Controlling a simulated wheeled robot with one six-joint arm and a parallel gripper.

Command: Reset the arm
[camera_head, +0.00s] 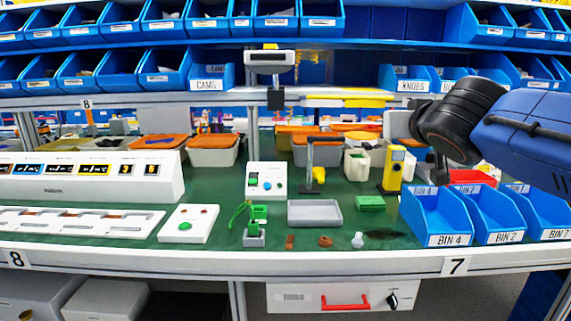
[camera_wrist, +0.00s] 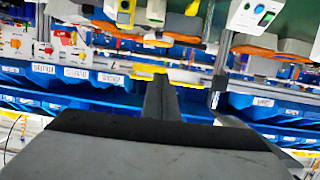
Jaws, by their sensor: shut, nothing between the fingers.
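My arm (camera_head: 535,130), blue with a black joint, reaches in from the right in the head view, above the blue bins. My gripper (camera_wrist: 160,84) shows in the wrist view as dark fingers closed together with nothing between them. It is in the air, apart from the bench items. The wrist picture looks upside down. A white box (camera_head: 266,181) with coloured buttons or knobs stands mid-bench; it also shows in the wrist view (camera_wrist: 258,14). A black knob (camera_head: 392,301) sits on the grey drawer front below the bench.
Blue bins (camera_head: 437,217) stand at the bench's right, under my arm. A yellow device (camera_head: 393,169), a grey tray (camera_head: 315,212) and small loose parts lie mid-bench. Blue shelf bins (camera_head: 165,72) run along the back. The drawer has a red handle (camera_head: 345,302).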

